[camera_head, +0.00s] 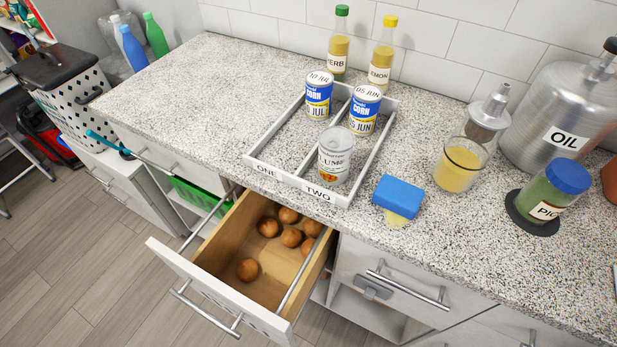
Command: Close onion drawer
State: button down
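The onion drawer (220,291) is pulled out from under the counter, with its white front toward the lower left. A metal bar handle (205,309) runs along that front. Several brown onions (269,227) lie on its wooden floor, most of them toward the counter end and one (248,269) nearer the front. My gripper is not in this view.
The speckled counter (215,85) holds a two-lane tray (259,169) with cans, bottles, a blue sponge (398,195), a glass (459,165), a jar and an oil tank (560,115). A closed drawer handle (408,289) juts out right. Open floor (75,260) lies left of the drawer.

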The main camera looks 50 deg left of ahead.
aim_at(292, 249)
jog(key=u, duration=1.15)
jog(key=k+l+u, duration=0.2)
jog(key=k+u, duration=0.25)
jog(key=j, duration=0.4)
jog(key=k+j+u, duration=0.15)
jog(key=j, duration=0.25)
